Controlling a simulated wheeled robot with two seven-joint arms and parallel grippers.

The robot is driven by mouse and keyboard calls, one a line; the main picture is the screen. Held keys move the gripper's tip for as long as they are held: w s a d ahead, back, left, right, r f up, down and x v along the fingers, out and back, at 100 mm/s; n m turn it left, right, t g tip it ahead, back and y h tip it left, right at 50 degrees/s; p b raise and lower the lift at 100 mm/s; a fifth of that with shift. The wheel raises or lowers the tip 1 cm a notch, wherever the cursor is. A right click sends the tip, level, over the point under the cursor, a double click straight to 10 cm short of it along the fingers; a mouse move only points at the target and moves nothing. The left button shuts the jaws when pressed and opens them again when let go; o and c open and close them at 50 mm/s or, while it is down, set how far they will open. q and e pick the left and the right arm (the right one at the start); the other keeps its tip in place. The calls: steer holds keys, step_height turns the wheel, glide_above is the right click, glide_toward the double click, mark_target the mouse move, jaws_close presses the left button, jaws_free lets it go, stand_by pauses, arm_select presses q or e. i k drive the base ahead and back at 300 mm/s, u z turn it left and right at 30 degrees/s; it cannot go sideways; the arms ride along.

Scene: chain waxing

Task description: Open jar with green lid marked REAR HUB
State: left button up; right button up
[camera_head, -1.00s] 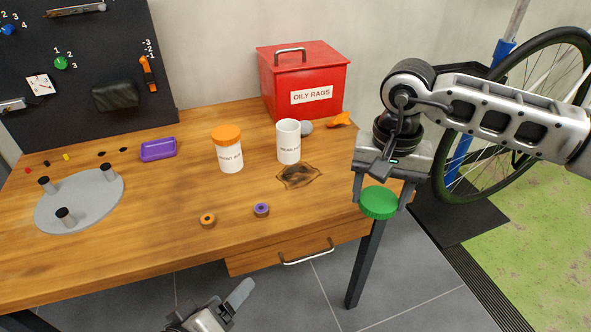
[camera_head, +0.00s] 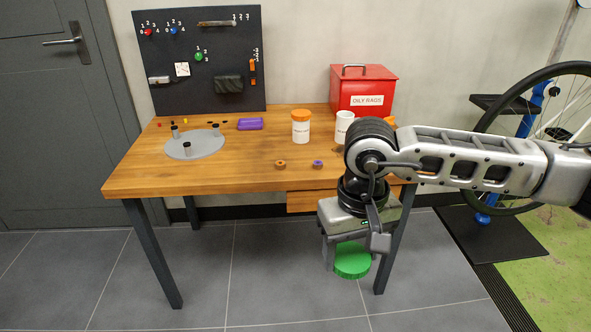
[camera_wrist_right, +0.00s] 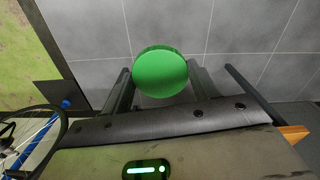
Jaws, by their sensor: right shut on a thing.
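My right gripper (camera_head: 351,256) is shut on the green lid (camera_head: 352,263) and holds it in the air in front of the table, above the floor. The lid also shows in the right wrist view (camera_wrist_right: 160,72), between the two fingers. The white jar (camera_head: 344,127) stands upright on the table without a lid. My right arm hides its lower part and label now; in the earlier head view the label is partly readable. My left gripper is out of view.
The wooden table (camera_head: 240,180) holds a white jar with an orange lid (camera_head: 300,127), a purple block (camera_head: 250,124), a grey round plate (camera_head: 195,148) with pegs and two small rings. A red OILY RAGS box (camera_head: 362,90) stands at the back. A bicycle wheel (camera_head: 480,120) is at right.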

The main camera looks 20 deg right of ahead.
mark_target(345, 119)
steer(key=z, duration=0.95)
steer(key=i, duration=1.05)
steer(key=u, duration=0.6)
steer(key=i, duration=0.55)
steer(key=u, duration=0.45)
